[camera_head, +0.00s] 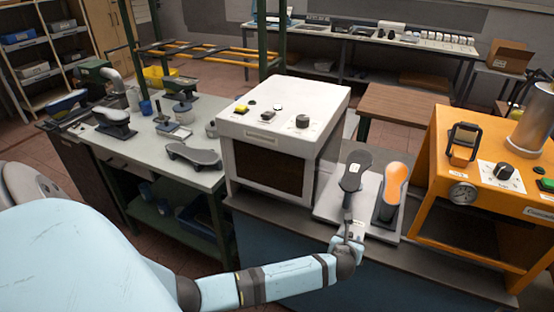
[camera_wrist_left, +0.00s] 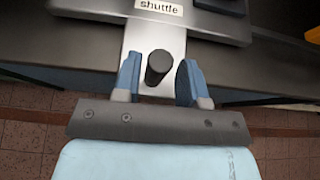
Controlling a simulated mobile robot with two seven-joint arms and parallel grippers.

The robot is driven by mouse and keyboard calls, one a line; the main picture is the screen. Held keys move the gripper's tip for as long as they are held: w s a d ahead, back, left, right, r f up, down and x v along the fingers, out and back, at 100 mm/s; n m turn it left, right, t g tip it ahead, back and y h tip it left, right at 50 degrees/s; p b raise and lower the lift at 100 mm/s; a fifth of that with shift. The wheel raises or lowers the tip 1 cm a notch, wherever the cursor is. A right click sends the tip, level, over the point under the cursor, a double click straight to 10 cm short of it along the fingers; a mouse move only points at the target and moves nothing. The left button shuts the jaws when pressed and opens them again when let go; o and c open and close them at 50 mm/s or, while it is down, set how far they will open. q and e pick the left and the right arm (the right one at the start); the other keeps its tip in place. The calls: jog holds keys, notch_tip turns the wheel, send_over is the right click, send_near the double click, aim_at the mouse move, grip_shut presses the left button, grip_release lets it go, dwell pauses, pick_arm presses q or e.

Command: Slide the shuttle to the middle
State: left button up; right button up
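The shuttle (camera_head: 330,204) is a flat grey plate on the bench between a white machine and an orange machine. It carries a dark form (camera_head: 354,170) with a pale label and an orange-topped form (camera_head: 392,190). The wrist view shows its "shuttle" label (camera_wrist_left: 159,7) and a pale tab (camera_wrist_left: 150,38) with a dark round knob (camera_wrist_left: 159,68). My left gripper (camera_wrist_left: 159,82) is at the shuttle's front edge, also seen in the head view (camera_head: 347,236). Its blue fingers stand either side of the knob, apparently with small gaps. My right gripper is out of view.
The white machine (camera_head: 283,125) stands left of the shuttle, the orange machine (camera_head: 490,180) right of it, with an open space under its top. A workbench (camera_head: 150,150) with tools and a dark shoe-shaped piece (camera_head: 193,156) is further left. A brown table (camera_head: 405,104) stands behind.

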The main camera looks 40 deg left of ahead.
pick_arm(q)
jog(key=shift+a+r+p, duration=0.1)
jog(key=shift+a+p, duration=0.05)
jog(key=shift+p, duration=0.15)
jog(key=shift+s+r, duration=0.1)
jog(key=shift+s, duration=0.1)
jog(key=p+v, duration=0.5)
jog(key=v, duration=0.2)
jog(key=shift+s+p, duration=0.3)
